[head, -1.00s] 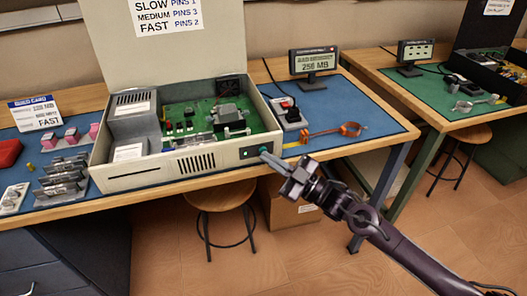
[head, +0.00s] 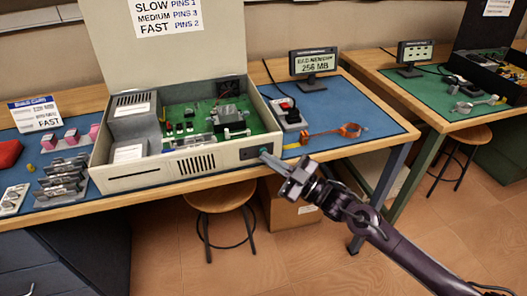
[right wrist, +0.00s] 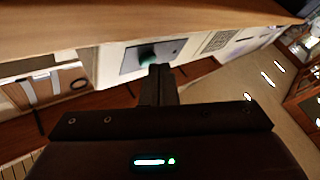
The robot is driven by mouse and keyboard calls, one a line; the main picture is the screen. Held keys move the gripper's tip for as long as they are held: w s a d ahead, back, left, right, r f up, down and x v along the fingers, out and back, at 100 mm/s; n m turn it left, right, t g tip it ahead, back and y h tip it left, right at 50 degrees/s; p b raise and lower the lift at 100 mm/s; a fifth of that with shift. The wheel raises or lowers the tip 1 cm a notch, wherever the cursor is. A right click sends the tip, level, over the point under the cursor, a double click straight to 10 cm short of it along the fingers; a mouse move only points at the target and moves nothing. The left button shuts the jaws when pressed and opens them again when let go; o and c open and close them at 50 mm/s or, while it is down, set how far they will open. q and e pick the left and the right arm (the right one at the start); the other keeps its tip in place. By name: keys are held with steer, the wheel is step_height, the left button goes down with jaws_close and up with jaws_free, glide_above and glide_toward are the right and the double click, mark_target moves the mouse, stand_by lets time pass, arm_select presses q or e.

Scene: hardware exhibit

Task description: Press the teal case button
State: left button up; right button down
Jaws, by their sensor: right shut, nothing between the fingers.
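The beige computer case (head: 130,178) stands open on the blue-matted bench, with a green board inside. A dark grey panel (head: 246,154) is set in the right end of its front; it also shows in the right wrist view (right wrist: 133,62). My right gripper (head: 264,156) is shut and empty, its fingertips at the right part of this panel. In the right wrist view the shut fingers (right wrist: 159,72) point at the panel, beside a blurred teal-green patch (right wrist: 148,52). The fingertips hide part of the panel, and I cannot tell whether they touch the button. My left gripper is out of view.
Cards and pink parts lie at left. A stool (head: 218,197) and a carton (head: 290,210) are below the bench.

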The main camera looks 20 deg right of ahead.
steer(key=shift+s+p, duration=0.3)
steer(key=shift+s, duration=0.4)
steer(key=s+p, duration=0.3)
steer(key=s, duration=0.2)
steer(key=shift+d, duration=0.1)
stand_by(0.6)
